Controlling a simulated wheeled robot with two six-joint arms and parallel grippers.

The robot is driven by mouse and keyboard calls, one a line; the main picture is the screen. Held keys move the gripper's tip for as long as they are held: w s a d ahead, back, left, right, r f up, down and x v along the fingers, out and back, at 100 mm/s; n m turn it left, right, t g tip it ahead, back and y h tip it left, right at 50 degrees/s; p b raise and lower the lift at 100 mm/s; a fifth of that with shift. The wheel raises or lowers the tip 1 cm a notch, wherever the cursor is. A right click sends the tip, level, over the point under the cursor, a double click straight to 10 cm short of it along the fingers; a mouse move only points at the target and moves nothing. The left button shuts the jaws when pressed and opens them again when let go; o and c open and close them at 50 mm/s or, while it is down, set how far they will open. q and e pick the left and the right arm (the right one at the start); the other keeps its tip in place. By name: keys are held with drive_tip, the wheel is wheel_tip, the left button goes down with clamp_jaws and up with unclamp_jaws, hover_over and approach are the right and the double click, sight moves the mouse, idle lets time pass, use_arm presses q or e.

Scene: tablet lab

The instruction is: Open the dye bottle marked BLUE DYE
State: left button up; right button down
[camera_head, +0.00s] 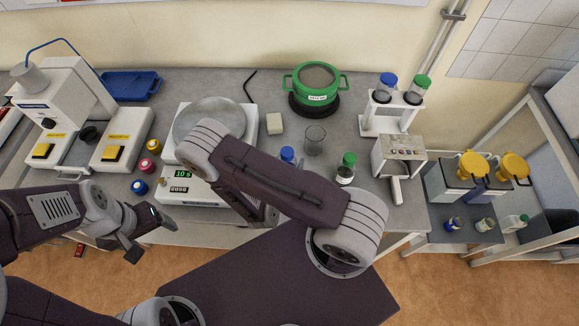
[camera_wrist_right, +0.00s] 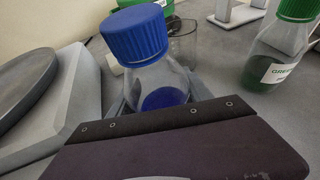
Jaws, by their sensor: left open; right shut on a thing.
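The bottle with the blue cap (camera_wrist_right: 137,38) and dark blue liquid (camera_wrist_right: 163,99) stands upright in the right wrist view, cap on. Any label on it is hidden. My right gripper (camera_wrist_right: 158,106) is shut on its clear body, below the cap. My left gripper (camera_head: 149,236) is open and empty, in front of the bench's front edge, well to the left of the bottle.
A green-capped bottle (camera_head: 346,168) labelled GREEN stands right of the blue one, with a glass beaker (camera_head: 314,140) behind. A scale with a round pan (camera_head: 209,116) is to the left. Small yellow, red and blue pots (camera_head: 139,187) stand near the left gripper.

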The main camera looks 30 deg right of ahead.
sight(290, 150)
wheel_tip(290, 150, up, 6)
drive_tip(key=shift+a+f, duration=0.1)
drive_tip(key=shift+f, duration=0.15)
drive_tip(key=shift+r, duration=0.6)
drive_tip(key=c, duration=1.1)
unclamp_jaws()
clamp_jaws()
